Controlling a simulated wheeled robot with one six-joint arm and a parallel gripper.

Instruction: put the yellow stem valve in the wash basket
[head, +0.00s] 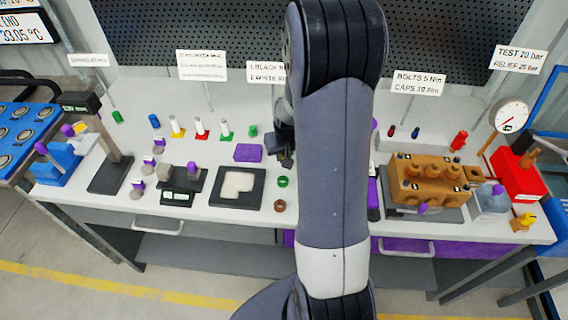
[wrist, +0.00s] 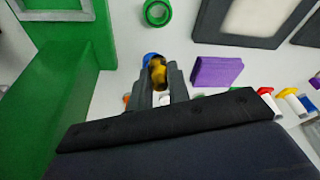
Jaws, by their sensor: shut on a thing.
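My gripper (wrist: 158,75) is shut on a small yellow piece, the yellow stem valve (wrist: 158,70), which shows between the dark fingers in the wrist view. A blue round part shows at the fingertips, and I cannot tell whether it belongs to the valve. In the head view my gripper (head: 286,157) is partly hidden by my arm, above the bench right of the purple block, and the valve is not discernible there. I cannot make out the wash basket for certain. A large green wall-like thing (wrist: 70,75) fills the left of the wrist view.
A purple block (head: 248,152) and a black-framed pale tray (head: 257,190) lie left of my gripper. Green (head: 283,181) and brown (head: 279,206) rings lie near it. White cylinders on coloured bases stand farther left. An orange-brown pump block (head: 430,178) stands right of my arm.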

